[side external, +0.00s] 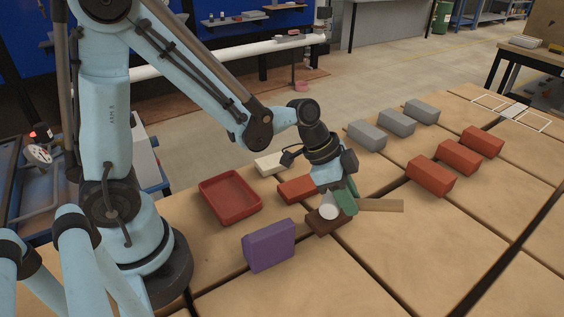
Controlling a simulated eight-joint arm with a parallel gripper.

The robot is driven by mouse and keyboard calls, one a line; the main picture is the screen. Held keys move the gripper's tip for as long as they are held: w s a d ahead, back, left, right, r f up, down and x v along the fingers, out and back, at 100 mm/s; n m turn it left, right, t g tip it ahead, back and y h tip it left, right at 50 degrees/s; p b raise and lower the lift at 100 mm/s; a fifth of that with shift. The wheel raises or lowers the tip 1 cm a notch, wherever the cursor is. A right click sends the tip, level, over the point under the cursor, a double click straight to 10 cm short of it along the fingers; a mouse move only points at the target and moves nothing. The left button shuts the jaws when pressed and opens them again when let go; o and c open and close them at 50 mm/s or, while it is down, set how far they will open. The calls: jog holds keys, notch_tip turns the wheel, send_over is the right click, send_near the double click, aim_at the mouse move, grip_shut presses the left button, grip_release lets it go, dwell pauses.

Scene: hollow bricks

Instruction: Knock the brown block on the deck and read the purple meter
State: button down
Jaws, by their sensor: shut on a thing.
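The dark brown block (322,226) lies on the tan deck (390,265) in the middle. My gripper (345,203), with green fingers, is low just above and to the right of it. It is shut on what looks like a mallet with a white head (329,206) and a light wooden handle (382,205) that sticks out to the right. The white head is over the brown block; I cannot tell whether they touch. The purple meter (269,245) stands on the deck to the left and nearer the camera; no reading shows from this side.
A red tray (230,197) is at the left. A red brick (296,189) and a cream block (270,164) lie behind my gripper. Several grey (396,122) and red bricks (430,176) stand in rows at the right. The front deck is clear.

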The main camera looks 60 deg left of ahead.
jog(key=shift+f, duration=0.45)
dwell(1.1)
jog(key=shift+r, duration=3.55)
jog(key=shift+w, duration=0.3)
jog(key=w+a+y, duration=0.2)
jog(key=w+y, duration=0.2)
jog(key=w, duration=0.4)
jog(key=shift+n, duration=0.4)
jog(key=w+a+f, duration=0.1)
jog(key=a+f, duration=0.1)
jog(key=a, duration=0.1)
jog(key=w+a+f, duration=0.2)
jog(key=a, duration=0.1)
jog(key=w+a+f, duration=0.2)
jog(key=a, duration=0.1)
jog(key=shift+a, duration=0.3)
jog(key=shift+f, duration=2)
